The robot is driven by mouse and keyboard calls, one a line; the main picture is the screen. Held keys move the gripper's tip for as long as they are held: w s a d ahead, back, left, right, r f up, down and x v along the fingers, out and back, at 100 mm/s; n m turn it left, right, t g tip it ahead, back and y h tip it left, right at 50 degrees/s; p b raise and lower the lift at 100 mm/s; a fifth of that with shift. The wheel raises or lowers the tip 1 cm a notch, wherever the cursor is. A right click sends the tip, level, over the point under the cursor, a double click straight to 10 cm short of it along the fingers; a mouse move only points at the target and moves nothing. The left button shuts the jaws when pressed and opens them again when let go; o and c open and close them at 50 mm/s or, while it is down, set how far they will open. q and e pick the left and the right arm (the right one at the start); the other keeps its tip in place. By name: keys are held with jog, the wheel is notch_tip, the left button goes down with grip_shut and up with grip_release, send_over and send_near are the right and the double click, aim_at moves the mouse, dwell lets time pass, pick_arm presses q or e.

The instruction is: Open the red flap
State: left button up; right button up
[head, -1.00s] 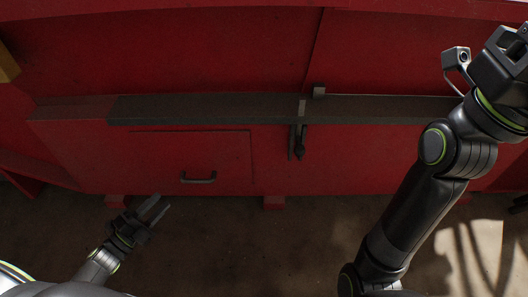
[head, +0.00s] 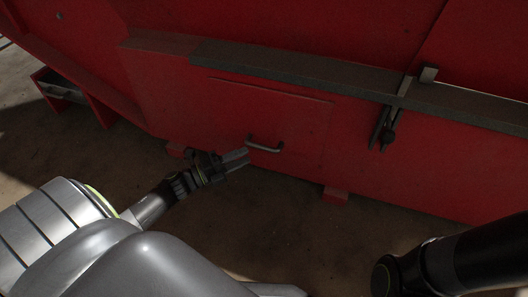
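The red flap (head: 290,115) is a rectangular panel in the front of the red container, flush with the wall and shut. Its dark bar handle (head: 265,148) is low on it. My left gripper (head: 242,159) is just left of the handle, its two fingers pointing toward it. The fingers look apart with nothing between them; I cannot tell whether a tip touches the handle. My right gripper is out of view; only part of my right arm shows at the lower right.
A dark ledge (head: 300,73) runs along the container above the flap. A dark latch (head: 388,125) hangs right of the flap. Red feet (head: 335,195) stand under the container. The brown floor (head: 270,220) in front is clear.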

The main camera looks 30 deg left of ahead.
aim_at(264, 146)
pick_arm(q)
jog(key=b+x, duration=0.2)
jog(key=x, duration=0.5)
jog(key=shift+w+d+r, duration=0.1)
jog(key=shift+w+d, duration=0.05)
jog(key=shift+w, duration=0.2)
jog(key=shift+c, duration=0.5)
grip_shut()
